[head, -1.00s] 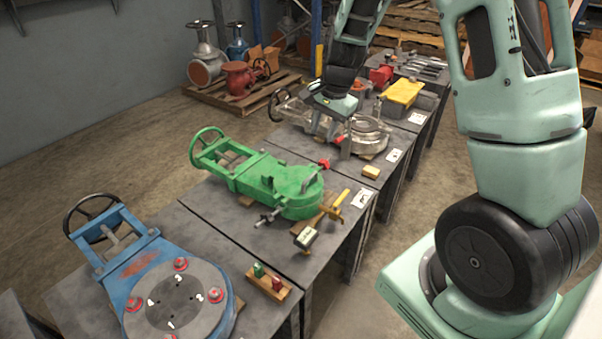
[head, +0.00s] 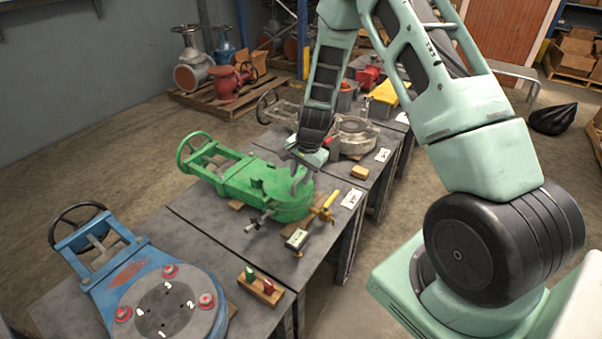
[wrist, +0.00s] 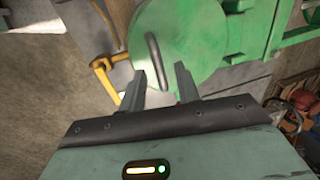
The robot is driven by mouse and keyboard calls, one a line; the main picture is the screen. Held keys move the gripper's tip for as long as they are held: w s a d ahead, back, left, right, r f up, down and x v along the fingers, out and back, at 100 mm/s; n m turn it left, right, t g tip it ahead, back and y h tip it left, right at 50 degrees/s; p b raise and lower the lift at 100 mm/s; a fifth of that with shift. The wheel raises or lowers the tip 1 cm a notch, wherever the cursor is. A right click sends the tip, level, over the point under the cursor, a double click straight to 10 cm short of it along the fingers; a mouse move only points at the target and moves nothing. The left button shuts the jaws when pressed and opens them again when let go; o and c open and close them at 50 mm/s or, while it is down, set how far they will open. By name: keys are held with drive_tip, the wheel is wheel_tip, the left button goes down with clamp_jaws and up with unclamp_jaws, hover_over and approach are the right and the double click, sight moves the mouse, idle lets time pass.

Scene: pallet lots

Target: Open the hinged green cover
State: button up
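The green valve (head: 240,181) lies on a grey table, with its round hinged cover (head: 290,204) at the right end, lying flat. The cover also fills the upper middle of the wrist view (wrist: 195,50). A dark curved handle (wrist: 152,50) stands up from the cover. My gripper (wrist: 161,70) is open and empty above the cover. Its two fingers are apart, with the lower part of the handle appearing between them. I cannot tell whether they touch it. In the head view, my gripper's fingers are hard to make out against the cover.
A yellow-handled tool (head: 326,207) and a small tagged block (head: 297,239) sit at the cover's front right. A steel bolt lever (head: 258,220) juts from its front. The blue valve (head: 148,275) stands nearer, and a grey valve (head: 355,136) behind.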

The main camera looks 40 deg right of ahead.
clamp_jaws()
drive_tip(key=shift+r, duration=0.1)
